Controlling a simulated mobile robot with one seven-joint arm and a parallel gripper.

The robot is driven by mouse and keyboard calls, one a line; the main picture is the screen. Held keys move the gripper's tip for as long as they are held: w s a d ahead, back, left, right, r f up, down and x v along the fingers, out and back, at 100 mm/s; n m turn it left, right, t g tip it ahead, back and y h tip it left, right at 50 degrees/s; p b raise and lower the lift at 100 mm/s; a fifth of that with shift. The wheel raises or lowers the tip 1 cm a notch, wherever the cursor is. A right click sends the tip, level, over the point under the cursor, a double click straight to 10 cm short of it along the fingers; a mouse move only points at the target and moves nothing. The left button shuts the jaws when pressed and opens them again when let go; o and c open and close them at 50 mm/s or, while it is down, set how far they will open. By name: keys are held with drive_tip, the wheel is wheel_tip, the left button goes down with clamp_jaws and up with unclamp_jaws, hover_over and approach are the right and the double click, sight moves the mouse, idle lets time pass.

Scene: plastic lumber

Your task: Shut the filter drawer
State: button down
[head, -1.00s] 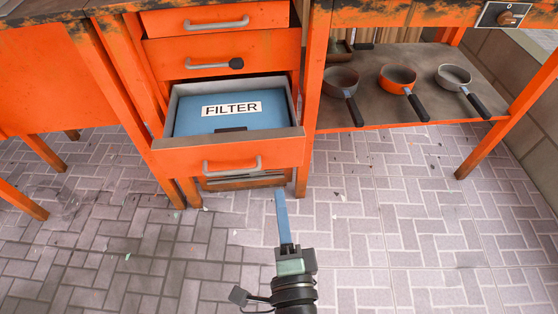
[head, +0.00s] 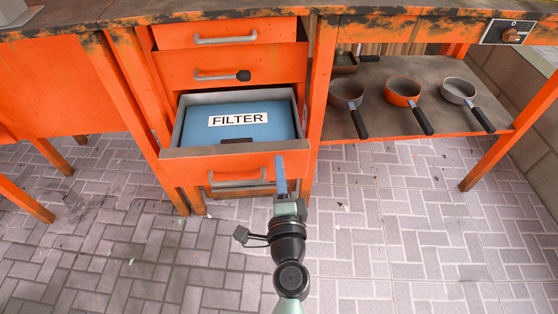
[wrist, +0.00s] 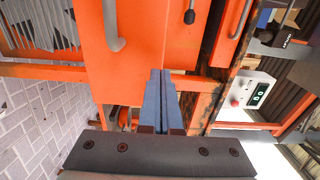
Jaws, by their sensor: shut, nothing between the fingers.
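The filter drawer (head: 222,165) stands pulled out of the orange cabinet. It has an orange front, grey rim and grey bar handle (head: 238,181). Inside lies a blue box (head: 236,130) labelled FILTER. My gripper (head: 279,161), with slim blue fingers, is shut and empty at the right part of the drawer front, right of the handle. In the wrist view, the shut fingers (wrist: 160,76) point at the orange drawer front (wrist: 125,60), with the handle (wrist: 114,28) to the left. Whether the tips touch the front I cannot tell.
Two closed drawers sit above; the second one's handle (head: 222,76) has a black knob. Several pans, one orange (head: 402,90), stand on the shelf at right. A cabinet leg (head: 320,100) rises just right of the drawer. The paved floor (head: 385,230) is clear in front.

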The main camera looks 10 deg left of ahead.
drive_tip(key=shift+w+a, duration=0.2)
drive_tip(key=shift+w, duration=0.45)
